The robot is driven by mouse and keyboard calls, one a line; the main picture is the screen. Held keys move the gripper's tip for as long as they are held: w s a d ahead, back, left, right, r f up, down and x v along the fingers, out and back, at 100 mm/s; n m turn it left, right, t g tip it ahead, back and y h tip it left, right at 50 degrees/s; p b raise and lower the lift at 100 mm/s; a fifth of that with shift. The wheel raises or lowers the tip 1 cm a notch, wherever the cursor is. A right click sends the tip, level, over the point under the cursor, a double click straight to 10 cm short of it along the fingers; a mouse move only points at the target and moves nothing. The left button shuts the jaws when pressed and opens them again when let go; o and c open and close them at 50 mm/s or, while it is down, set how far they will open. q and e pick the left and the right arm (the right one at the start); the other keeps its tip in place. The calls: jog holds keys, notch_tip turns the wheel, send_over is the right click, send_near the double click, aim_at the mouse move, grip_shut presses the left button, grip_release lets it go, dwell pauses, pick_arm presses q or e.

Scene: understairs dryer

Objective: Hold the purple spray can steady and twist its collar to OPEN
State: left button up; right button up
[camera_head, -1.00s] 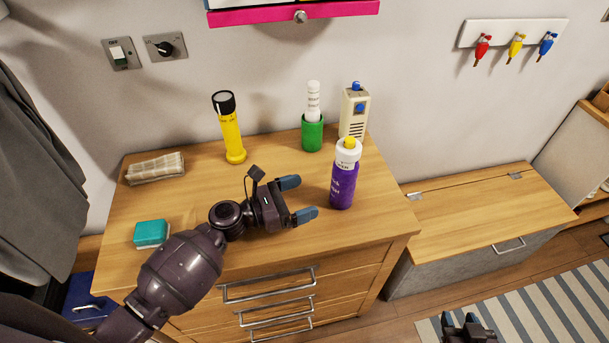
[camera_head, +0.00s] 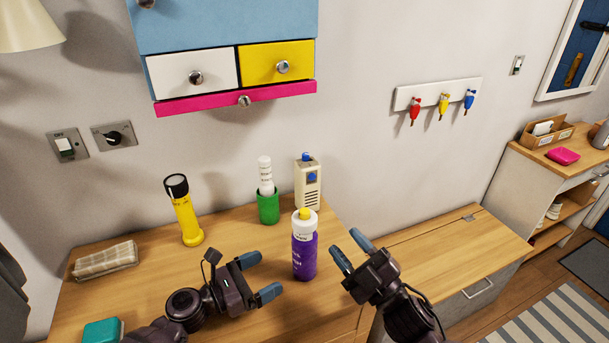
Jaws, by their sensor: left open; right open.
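The purple spray can (camera_head: 304,258) stands upright on the wooden dresser top, near its right edge. It has a white collar (camera_head: 305,230) and a yellow nozzle (camera_head: 305,214) on top. The writing on the collar is too small to read. My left gripper (camera_head: 260,276) is open just left of the can, fingers pointing toward it, apart from it. My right gripper (camera_head: 350,253) is open to the right of the can, fingers pointing up and left, also apart from it.
Behind the can stand a cream box-shaped device (camera_head: 308,184) with a blue button and a green cup (camera_head: 268,207) holding a white tube. Coloured drawers (camera_head: 235,70) hang above.

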aim_at(294, 258)
jog(key=s+a+r+n+g+h, duration=0.15)
jog(key=a+r+n+g, duration=0.25)
jog(key=a+n+g, duration=0.7)
jog(key=s+a+r+n+g, duration=0.3)
jog(key=a+n+g, duration=0.3)
jog(key=n+g, duration=0.95)
jog(key=w+d+r+n+t+h, duration=0.1)
jog(key=w+d+n+t+h, duration=0.1)
jog(key=w+d+t+h, duration=0.1)
jog(key=w+d+r+n+t+h, duration=0.1)
jog(key=w+d+n+t+h, duration=0.1)
jog(key=w+h, duration=0.3)
jog(key=w+d+r+n+t+h, duration=0.1)
jog(key=w+d+n+t+h, duration=0.2)
jog(key=w+t+h, duration=0.1)
jog(key=shift+d+r+h, duration=0.3)
jog(key=shift+h, duration=0.25)
jog(key=shift+d+r+t, duration=0.1)
jog(key=shift+t, duration=0.15)
pick_arm(q)
jog(key=x, duration=1)
jog(key=shift+w+d, duration=0.15)
jog(key=shift+d, duration=0.2)
